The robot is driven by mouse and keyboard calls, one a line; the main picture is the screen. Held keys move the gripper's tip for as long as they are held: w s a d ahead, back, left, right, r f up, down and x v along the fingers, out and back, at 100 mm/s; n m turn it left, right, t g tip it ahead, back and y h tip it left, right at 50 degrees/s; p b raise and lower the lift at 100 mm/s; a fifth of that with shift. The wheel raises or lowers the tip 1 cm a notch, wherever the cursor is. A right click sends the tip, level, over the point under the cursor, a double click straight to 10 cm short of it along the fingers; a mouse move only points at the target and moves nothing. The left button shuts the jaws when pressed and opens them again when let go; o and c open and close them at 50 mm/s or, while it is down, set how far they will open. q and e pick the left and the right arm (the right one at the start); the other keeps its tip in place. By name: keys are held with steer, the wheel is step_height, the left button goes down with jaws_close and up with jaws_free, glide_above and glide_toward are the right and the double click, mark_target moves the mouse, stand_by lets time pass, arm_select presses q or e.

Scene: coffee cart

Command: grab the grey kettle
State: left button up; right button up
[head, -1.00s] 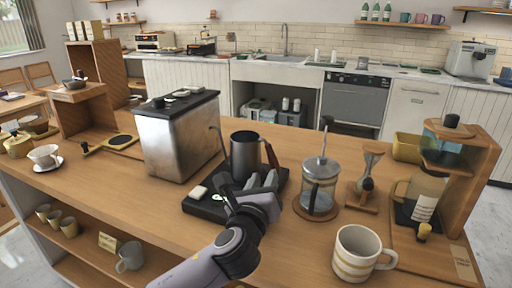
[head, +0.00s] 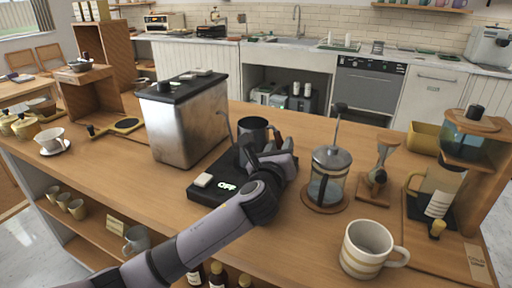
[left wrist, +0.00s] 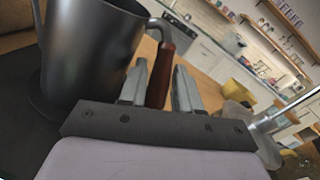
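The grey kettle (head: 253,131) stands upright on the black base (head: 207,190) on the wooden counter, its thin spout toward the left. In the left wrist view its dark metal body (left wrist: 90,55) fills the upper left. Its red-brown handle (left wrist: 162,72) hangs down between my two fingertips. My left gripper (head: 278,150) is at the right side of the kettle, partly hiding its lower body and handle. In the wrist view the gripper (left wrist: 160,85) is open, with one finger on each side of the handle and small gaps showing. My right gripper is not in view.
A French press (head: 326,180) stands close to the right of my gripper, with an hourglass-shaped item (head: 376,175) beyond it. A striped mug (head: 369,249) is at the front right. A metal box (head: 185,118) stands left of the kettle. The counter's front left is bare.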

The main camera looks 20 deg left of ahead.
arm_select(q)
steer(key=shift+w, duration=0.35)
jaws_close()
steer(key=shift+r, duration=0.1)
